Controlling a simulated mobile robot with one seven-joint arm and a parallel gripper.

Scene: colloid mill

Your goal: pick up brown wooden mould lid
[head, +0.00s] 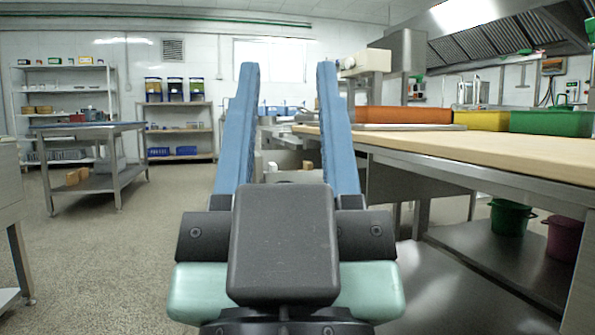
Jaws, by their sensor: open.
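My gripper (288,72) is in the middle of the head view, with its two long blue fingers spread wide apart and nothing between them. It points forward over the aisle, left of the long wooden-topped bench. I cannot make out a brown wooden mould lid for certain. Small brown blocks (76,176) lie on the lower shelf of the left table, and others (38,109) stand on the left rack, too small to identify.
The bench (480,150) at right carries orange (402,115), yellow (482,120) and green (552,123) containers. Green (510,217) and magenta (563,238) buckets stand beneath it. A blue-topped table (88,127) stands left, before a rack (65,68). The floor (130,240) between is clear.

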